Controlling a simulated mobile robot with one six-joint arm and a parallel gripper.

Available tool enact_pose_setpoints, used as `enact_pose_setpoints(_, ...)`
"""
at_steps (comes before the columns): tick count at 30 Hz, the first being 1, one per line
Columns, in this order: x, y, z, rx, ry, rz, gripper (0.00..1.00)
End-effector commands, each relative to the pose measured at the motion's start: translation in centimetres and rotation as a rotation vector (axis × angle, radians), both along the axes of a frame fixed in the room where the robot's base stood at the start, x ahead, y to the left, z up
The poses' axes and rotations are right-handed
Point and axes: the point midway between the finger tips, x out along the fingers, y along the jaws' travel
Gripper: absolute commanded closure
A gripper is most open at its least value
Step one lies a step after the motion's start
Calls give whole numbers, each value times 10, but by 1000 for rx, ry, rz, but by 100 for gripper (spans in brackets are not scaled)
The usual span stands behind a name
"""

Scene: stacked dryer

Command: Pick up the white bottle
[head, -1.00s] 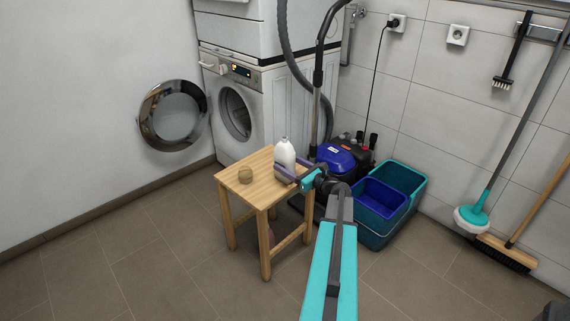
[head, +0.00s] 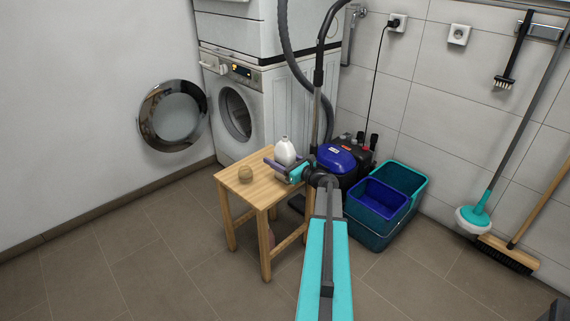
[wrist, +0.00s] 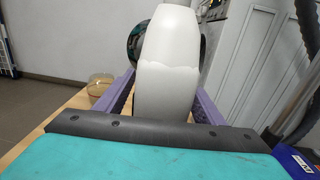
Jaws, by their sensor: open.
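The white bottle (head: 285,148) stands upright on a small wooden stool (head: 246,190), near its back right edge. In the wrist view the bottle (wrist: 167,65) rises large and close, between the two purple fingers. My gripper (head: 281,163) is open at stool-top height, on the near side of the bottle in the head view. In the wrist view my gripper (wrist: 163,105) has one finger to each side of the bottle, and I see no clear contact. The bottle's lower end is partly hidden by the gripper.
A small round tan jar (head: 245,174) stands on the stool's left part, also left of the gripper in the wrist view (wrist: 100,86). A washing machine (head: 235,110) is behind. A blue vacuum cleaner (head: 338,158) and teal bucket (head: 368,238) stand to the right.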

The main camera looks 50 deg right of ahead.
Motion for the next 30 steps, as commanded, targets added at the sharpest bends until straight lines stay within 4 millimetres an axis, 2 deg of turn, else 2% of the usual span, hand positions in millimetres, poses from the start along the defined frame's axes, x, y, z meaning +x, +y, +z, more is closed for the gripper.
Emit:
enact_pose_setpoints(17,2,0,0,0,0,-1,37)
enact_pose_setpoints(20,2,0,0,0,0,-1,51)
enact_pose_setpoints(28,2,0,0,0,0,-1,96)
enact_pose_setpoints(30,2,0,1,0,-2,-1,97)
